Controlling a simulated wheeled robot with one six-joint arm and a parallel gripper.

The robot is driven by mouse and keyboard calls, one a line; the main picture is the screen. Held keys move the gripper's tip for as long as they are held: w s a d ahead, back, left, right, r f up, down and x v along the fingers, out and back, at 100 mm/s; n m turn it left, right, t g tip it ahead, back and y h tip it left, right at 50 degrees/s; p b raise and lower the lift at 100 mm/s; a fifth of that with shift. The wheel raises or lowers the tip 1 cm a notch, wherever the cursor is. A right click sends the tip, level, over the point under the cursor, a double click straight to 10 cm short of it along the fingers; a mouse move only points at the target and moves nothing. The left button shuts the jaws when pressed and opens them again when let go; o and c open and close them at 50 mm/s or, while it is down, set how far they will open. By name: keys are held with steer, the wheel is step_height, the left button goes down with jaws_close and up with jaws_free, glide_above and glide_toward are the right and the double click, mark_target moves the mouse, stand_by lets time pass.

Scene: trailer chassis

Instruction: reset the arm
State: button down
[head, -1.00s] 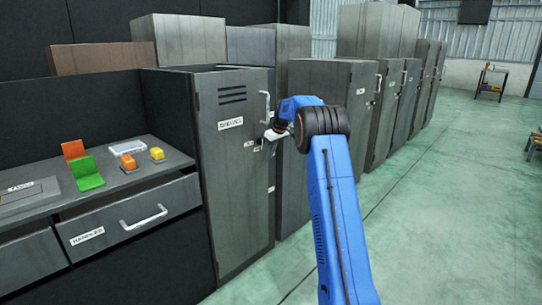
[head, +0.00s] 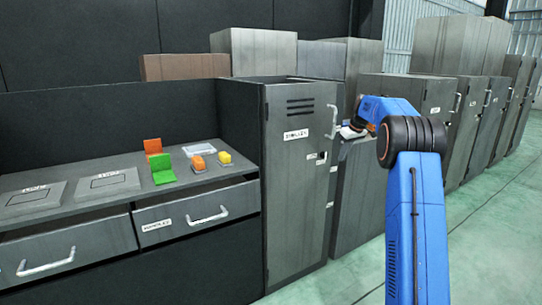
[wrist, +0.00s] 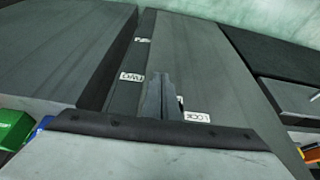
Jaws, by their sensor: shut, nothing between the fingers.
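My blue arm (head: 413,215) rises from the bottom right of the head view and bends left at a dark ribbed joint. My gripper (head: 350,132) shows small at its end, just right of the tall grey cabinet (head: 300,200) in the picture; I cannot tell the gap between them. In the wrist view, the gripper's dark fingers (wrist: 158,95) are together with nothing between them. A label reading LOCK (wrist: 197,117) shows beside the fingertips, on a grey surface behind them.
A grey workbench (head: 100,210) with drawers stands at left, holding an orange block and a green bracket (head: 163,170), plus orange and yellow buttons (head: 225,157). More grey cabinets (head: 425,100) line the back right. Green floor (head: 500,215) is clear at right.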

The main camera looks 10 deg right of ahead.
steer(key=s+a+r+m, duration=0.1)
steer(key=s+a+r, duration=0.2)
steer(key=s+a, duration=0.55)
steer(key=s+a+r+h, duration=0.1)
steer(key=s+a+r, duration=0.3)
steer(key=s, duration=0.8)
steer(key=s+a+r+m, duration=0.1)
steer(key=s+a+r, duration=0.1)
steer(key=s+a, duration=0.7)
steer(key=s+a+f, duration=0.2)
steer(key=s+f, duration=0.3)
steer(key=s, duration=0.6)
steer(key=s+a+f+m, duration=0.1)
steer(key=s+f, duration=0.4)
steer(key=s, duration=0.6)
steer(key=s+a+f+m, duration=0.1)
steer(key=s+a+f, duration=0.3)
steer(key=s, duration=0.8)
steer(key=shift+f+t+h, duration=0.3)
steer(key=shift+f+t, duration=0.1)
steer(key=shift+f, duration=0.05)
